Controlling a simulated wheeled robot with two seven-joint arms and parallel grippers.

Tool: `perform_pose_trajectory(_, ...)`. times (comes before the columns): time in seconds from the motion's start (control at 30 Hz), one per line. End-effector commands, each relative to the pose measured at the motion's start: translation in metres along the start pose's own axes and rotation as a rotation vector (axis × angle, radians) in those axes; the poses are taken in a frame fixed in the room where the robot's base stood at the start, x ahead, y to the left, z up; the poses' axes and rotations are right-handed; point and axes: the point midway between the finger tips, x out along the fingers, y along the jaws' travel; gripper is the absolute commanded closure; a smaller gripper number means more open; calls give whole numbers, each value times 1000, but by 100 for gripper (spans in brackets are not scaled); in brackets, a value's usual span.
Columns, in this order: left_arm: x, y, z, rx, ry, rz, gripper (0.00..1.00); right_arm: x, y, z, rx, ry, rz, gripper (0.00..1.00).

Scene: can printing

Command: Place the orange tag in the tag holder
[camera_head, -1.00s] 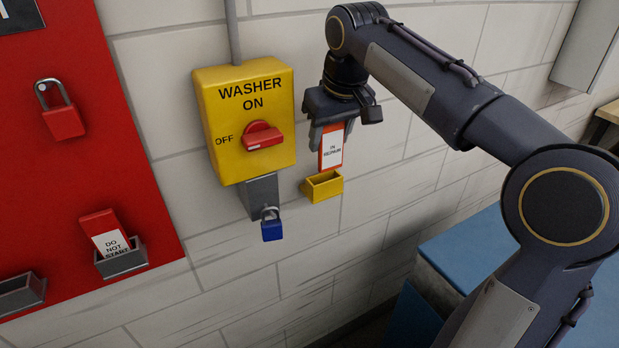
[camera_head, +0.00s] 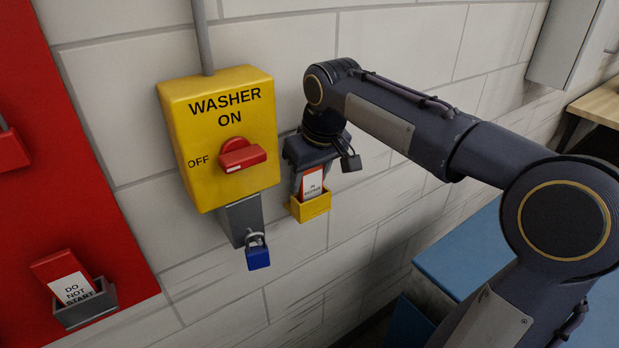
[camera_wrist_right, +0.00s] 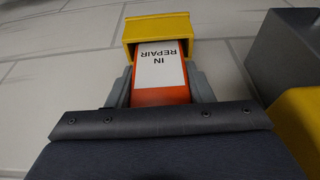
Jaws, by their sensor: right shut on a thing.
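The orange tag (camera_head: 312,184) has a white label, which reads "IN REPAIR" in the right wrist view (camera_wrist_right: 160,72). My right gripper (camera_head: 311,186) is shut on the tag from above, its fingers on both sides of it. The yellow tag holder (camera_head: 311,209) is on the wall, and it also shows in the right wrist view (camera_wrist_right: 157,26). The tag's lower end is inside the holder's opening and hidden by its front wall. How deep it sits I cannot tell. My left gripper is not in view.
The yellow washer switch box (camera_head: 222,140) with a red knob (camera_head: 240,155) is left of the holder. A blue padlock (camera_head: 258,252) hangs below it. A red board with a "DO NOT START" tag (camera_head: 72,283) is at far left. A blue surface (camera_head: 462,250) is lower right.

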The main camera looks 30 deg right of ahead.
Motion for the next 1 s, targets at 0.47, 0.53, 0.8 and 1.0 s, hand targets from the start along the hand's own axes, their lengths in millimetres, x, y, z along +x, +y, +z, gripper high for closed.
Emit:
perform_pose_trajectory(0.47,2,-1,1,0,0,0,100,7,0,2,0,1,0,49)
perform_pose_trajectory(0.53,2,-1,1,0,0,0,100,7,0,2,0,1,0,40)
perform_pose_trajectory(0.8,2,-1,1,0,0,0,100,7,0,2,0,0,0,31)
perform_pose_trajectory(1.0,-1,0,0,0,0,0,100,-2,0,0,0,2,0,31)
